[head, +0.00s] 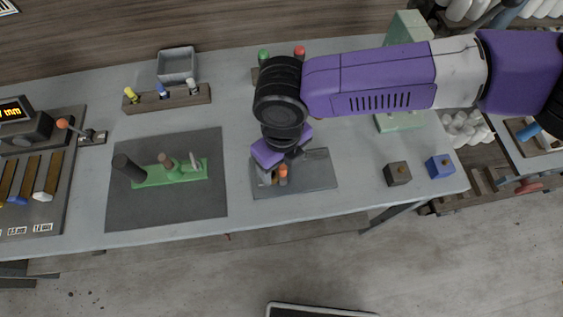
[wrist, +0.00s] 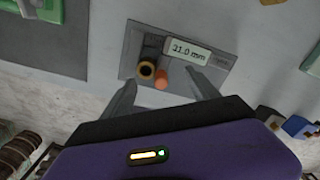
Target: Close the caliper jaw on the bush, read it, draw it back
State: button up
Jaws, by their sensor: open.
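The caliper is a grey plate (head: 318,172) near the front of the bench; it also shows in the wrist view (wrist: 132,60). Its light readout (wrist: 186,53) seems to say 21.0 mm; the first digit is blurred. The bush, a brass ring (wrist: 147,70), stands at the plate's left part. The orange knob (wrist: 161,82) of the jaw is just right of it; whether the jaw touches the bush I cannot tell. My gripper (wrist: 160,80) is open, its fingers apart on either side of the bush and knob, gripping nothing visible. In the head view my gripper (head: 275,172) partly hides the caliper.
A dark mat (head: 120,205) with a green fixture (head: 170,175) lies to the left. Behind are a wooden rack (head: 165,103) with coloured pegs and a grey bin (head: 177,66). A dark block (head: 397,173) and blue block (head: 440,166) stand right. Bare bench separates them from the caliper.

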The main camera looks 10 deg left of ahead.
jog(key=shift+r+p, duration=3.2)
jog(key=shift+r, duration=0.75)
